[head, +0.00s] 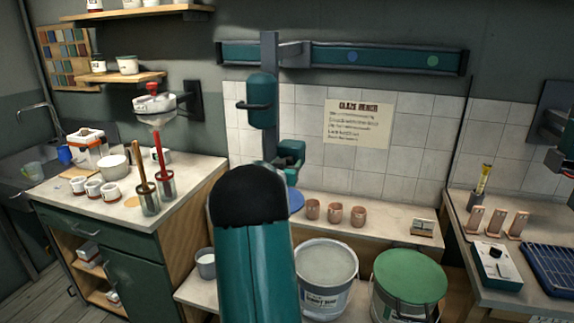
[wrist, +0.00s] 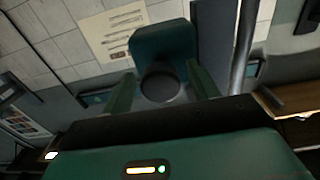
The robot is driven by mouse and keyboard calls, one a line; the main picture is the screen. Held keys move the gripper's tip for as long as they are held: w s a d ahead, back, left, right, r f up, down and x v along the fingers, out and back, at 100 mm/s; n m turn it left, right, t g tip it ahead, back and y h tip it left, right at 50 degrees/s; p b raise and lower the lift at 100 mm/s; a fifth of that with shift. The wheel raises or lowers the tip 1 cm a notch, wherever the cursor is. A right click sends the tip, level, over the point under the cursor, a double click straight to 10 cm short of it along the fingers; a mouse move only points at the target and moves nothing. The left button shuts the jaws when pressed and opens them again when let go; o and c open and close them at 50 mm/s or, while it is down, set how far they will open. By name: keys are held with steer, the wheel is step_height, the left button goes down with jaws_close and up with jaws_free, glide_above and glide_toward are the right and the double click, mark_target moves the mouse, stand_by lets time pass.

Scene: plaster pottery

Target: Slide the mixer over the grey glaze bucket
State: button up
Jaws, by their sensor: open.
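The grey glaze bucket (head: 325,299) is open on the low shelf, with pale grey glaze, right of the mixer. My gripper (head: 290,156) is partly hidden behind my arm, below and slightly right of the mixer body. In the wrist view, my gripper (wrist: 162,90) has its fingers apart. A teal block with a dark round end (wrist: 160,82) shows between them; contact cannot be told.
A bucket with a green lid (head: 409,278) stands right of the grey one. Three terracotta cups (head: 333,213) line the ledge behind. A counter with jars and tools (head: 110,195) is at left. My arm hides part of the middle.

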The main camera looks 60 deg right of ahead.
jaws_close()
steer(key=s+d, duration=0.1)
steer(key=s, duration=1)
steer(key=s+d, duration=0.2)
steer(key=s, duration=0.9)
steer(key=shift+s+d, duration=0.3)
jaws_free()
steer(key=s+a, duration=0.2)
steer(key=a, duration=1.1)
steer(key=shift+s+a, duration=0.15)
steer(key=shift+a, duration=0.15)
